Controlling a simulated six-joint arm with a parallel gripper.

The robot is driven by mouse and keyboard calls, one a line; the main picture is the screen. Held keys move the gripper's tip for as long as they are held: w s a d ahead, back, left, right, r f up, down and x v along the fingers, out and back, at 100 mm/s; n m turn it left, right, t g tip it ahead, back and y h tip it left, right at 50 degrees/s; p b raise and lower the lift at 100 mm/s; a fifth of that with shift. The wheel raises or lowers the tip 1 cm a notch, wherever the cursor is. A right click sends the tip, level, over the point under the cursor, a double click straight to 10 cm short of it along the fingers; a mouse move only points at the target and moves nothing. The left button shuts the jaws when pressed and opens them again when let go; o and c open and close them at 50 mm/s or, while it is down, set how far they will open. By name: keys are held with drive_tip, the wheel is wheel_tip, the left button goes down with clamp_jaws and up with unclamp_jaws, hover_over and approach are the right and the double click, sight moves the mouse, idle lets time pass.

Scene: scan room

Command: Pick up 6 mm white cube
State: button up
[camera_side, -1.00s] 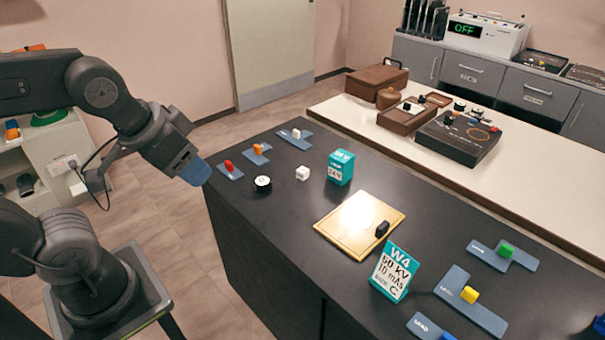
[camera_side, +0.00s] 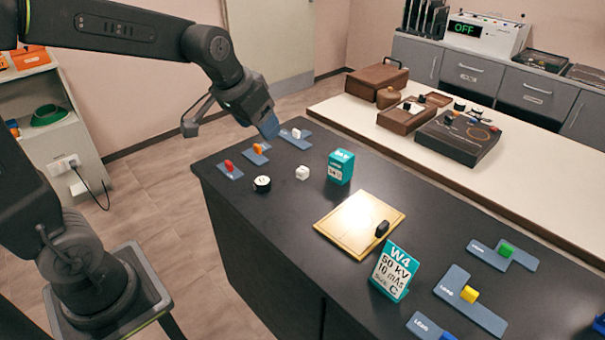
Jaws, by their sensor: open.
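A white cube (camera_side: 302,173) sits on the dark counter, left of an upright teal box (camera_side: 341,166). Another small white piece (camera_side: 296,134) rests on a blue-grey holder (camera_side: 300,143) at the far end. I cannot read which one is 6 mm. My gripper (camera_side: 268,127) is open and empty, pointing down above the counter's far left end. Its blue tip shows just left of the small white piece in the picture and above the orange piece (camera_side: 258,148); it appears apart from both. The gap between its fingers is hard to see.
A red piece (camera_side: 229,165) on a holder and a round black-and-white disc (camera_side: 262,184) lie nearby. A yellow board (camera_side: 340,225) with a black block and a teal W4 sign (camera_side: 395,271) stand further right. Green and yellow pieces sit on holders at lower right.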

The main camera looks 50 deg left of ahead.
drive_tip(key=w+a+f, duration=0.6)
drive_tip(key=w+f, duration=0.3)
drive_tip(key=w, duration=0.4)
drive_tip(key=n, duration=0.1)
approach(304, 168)
drive_tip(key=w+f, duration=0.1)
drive_tip(key=w+d+f, duration=0.1)
drive_tip(key=f, duration=0.1)
drive_tip(key=shift+g, duration=0.4)
drive_tip(key=shift+a+x, duration=0.15)
drive_tip(key=shift+x, duration=0.85)
drive_tip(key=shift+a+x, duration=0.15)
drive_tip(key=shift+x, duration=0.85)
drive_tip(key=shift+a+x, duration=0.2)
drive_tip(key=shift+x, duration=0.8)
drive_tip(key=shift+s, duration=0.1)
drive_tip(key=c, duration=1)
drive_tip(key=shift+r, duration=0.15)
